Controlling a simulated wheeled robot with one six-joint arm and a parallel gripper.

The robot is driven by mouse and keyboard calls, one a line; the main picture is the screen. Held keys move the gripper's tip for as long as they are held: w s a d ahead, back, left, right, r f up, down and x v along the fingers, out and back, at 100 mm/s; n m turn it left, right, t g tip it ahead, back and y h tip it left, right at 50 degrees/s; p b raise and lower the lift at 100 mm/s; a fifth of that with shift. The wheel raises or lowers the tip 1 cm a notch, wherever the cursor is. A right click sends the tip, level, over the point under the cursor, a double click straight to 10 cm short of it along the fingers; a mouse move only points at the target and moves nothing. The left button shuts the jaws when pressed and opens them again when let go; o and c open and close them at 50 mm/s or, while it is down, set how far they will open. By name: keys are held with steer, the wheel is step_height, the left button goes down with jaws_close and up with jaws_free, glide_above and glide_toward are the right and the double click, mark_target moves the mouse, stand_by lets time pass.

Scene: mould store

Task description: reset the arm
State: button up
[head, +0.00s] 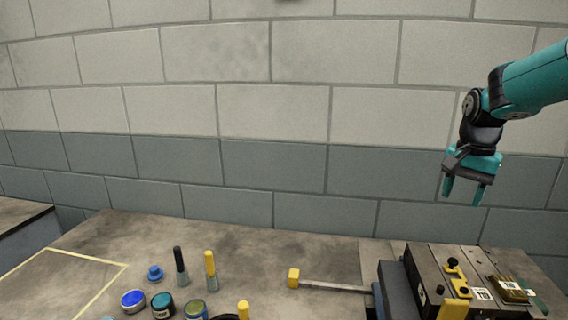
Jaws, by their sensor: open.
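My gripper (462,192) is at the right of the head view, at the end of my teal arm. Its two teal fingers point down and stand apart, with nothing between them. It hangs in front of the block wall, above the dark machine block on the bench.
The bench (320,262) holds a dark mould block (425,268) with yellow knobs, a bar with a yellow end (293,278), black-handled (179,259) and yellow-handled (210,264) tools, and several small round pots (133,300). A yellow-taped area (98,292) at left is bare. The wall (270,180) stands behind.

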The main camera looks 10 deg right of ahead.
steer(key=s+a+r+n+y, duration=0.15)
steer(key=s+a+n, duration=0.4)
steer(key=a, duration=0.65)
steer(key=s+a+f+n+y, duration=0.1)
steer(key=s+a+n, duration=0.5)
steer(key=s+a, duration=0.2)
steer(key=s+a+n+y, duration=0.1)
steer(key=s+a+n, duration=0.5)
steer(key=s, duration=0.7)
steer(key=shift+a+f, duration=0.4)
steer(key=shift+a, duration=0.75)
